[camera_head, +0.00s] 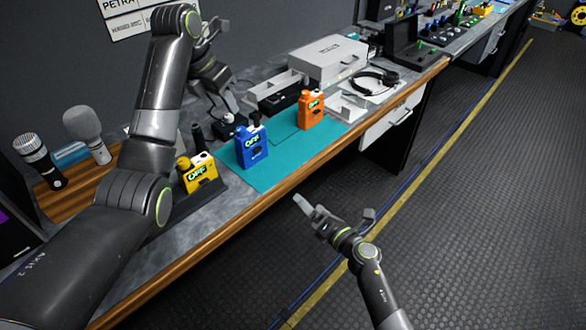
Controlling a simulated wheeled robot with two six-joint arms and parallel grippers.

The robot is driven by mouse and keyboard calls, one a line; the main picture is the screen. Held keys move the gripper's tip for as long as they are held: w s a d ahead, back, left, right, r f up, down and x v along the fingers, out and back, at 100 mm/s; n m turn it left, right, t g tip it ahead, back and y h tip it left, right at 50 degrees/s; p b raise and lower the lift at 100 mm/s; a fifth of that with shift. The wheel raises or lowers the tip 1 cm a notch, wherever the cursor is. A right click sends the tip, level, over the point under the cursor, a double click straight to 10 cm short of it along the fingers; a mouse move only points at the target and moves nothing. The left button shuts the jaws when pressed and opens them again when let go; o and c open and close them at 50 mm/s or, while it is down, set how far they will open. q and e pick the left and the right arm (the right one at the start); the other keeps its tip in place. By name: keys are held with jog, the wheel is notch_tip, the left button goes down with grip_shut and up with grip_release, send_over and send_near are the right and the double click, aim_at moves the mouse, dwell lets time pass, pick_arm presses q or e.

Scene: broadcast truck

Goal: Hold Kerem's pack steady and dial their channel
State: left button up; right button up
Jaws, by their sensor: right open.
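Three packs with "OFF" displays stand on the bench. The blue pack (252,150) and the orange pack (311,112) are upright on a teal mat (283,157). The yellow pack (198,176) sits in a dark holder at the left, partly behind my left arm. I cannot read which pack is Kerem's. My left gripper (226,102) is over the back of the bench, behind and left of the blue pack; its fingers are too unclear to tell their state. My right gripper (336,211) is open and empty over the floor, in front of the bench edge, apart from all packs.
Two microphones (88,135) stand on a wooden board at the left. A grey case (328,57), open trays and headphones (376,82) lie behind and right of the mat. A wall sign (130,14) reads "PETRA". The floor (450,220) on the right is clear.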

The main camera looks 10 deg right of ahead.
aim_at(246, 137)
jog(key=w+a+r+n+g+y, duration=0.1)
jog(key=a+r+n+y, duration=0.15)
jog(key=r+n, duration=0.4)
jog(key=w+a+r+n+y, duration=0.1)
jog(key=w+a+r+n, duration=0.15)
jog(key=r+n, duration=0.4)
jog(key=x, duration=1.6)
jog(key=shift+a+r, duration=0.15)
jog(key=shift+a, duration=0.35)
jog(key=shift+c, duration=0.4)
